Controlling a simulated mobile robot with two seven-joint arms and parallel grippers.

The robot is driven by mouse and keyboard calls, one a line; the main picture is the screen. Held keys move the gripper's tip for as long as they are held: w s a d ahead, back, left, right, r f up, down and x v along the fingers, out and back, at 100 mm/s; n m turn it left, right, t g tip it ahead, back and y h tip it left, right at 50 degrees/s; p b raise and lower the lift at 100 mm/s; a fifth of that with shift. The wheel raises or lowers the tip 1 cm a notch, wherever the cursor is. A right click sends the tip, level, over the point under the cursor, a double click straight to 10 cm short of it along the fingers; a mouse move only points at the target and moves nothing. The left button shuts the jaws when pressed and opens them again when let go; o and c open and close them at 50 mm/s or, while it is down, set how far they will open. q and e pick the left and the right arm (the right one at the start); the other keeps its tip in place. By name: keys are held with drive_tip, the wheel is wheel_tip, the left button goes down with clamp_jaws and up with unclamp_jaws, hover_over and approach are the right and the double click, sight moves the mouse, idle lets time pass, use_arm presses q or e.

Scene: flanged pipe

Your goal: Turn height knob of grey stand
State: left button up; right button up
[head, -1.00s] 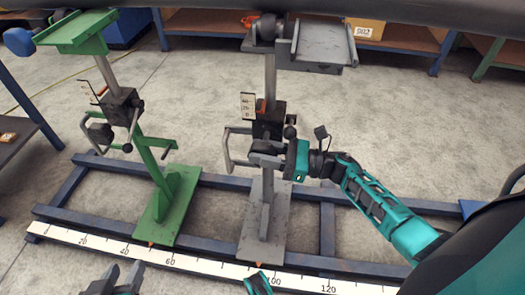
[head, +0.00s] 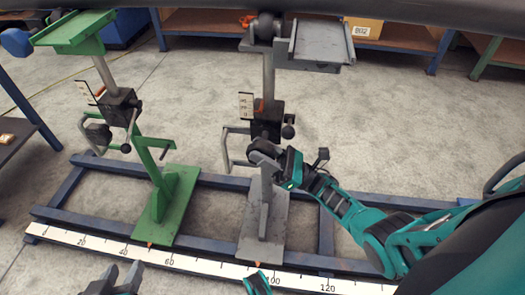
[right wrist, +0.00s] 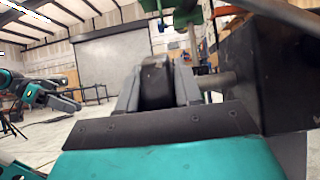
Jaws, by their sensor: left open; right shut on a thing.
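The grey stand (head: 264,205) stands upright on the blue floor frame, with a black clamp block (head: 266,119) on its post. My right gripper (head: 262,156) is at the front of the post, just below the block, shut on the black height knob. In the right wrist view the dark, rounded knob (right wrist: 157,82) sits between the two grey fingers, partly hidden by the gripper's body. My left gripper (head: 118,279) is open and empty at the bottom edge of the head view, apart from both stands.
A green stand (head: 165,205) with its own block and handles stands to the left. A white ruler (head: 200,261) runs along the front rail. A black ball-ended lever (head: 288,131) sticks out beside the grey stand's block. A dark pipe (head: 200,8) crosses overhead.

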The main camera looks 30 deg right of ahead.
idle(0.3)
drive_tip(key=o, duration=1)
drive_tip(key=shift+c, duration=0.2)
drive_tip(key=shift+d, duration=0.1)
drive_tip(key=s+d+f, duration=0.3)
drive_tip(key=s+d, duration=0.6)
drive_tip(key=d, duration=0.3)
drive_tip(key=shift+s+d, duration=0.35)
drive_tip(key=shift+s, duration=0.05)
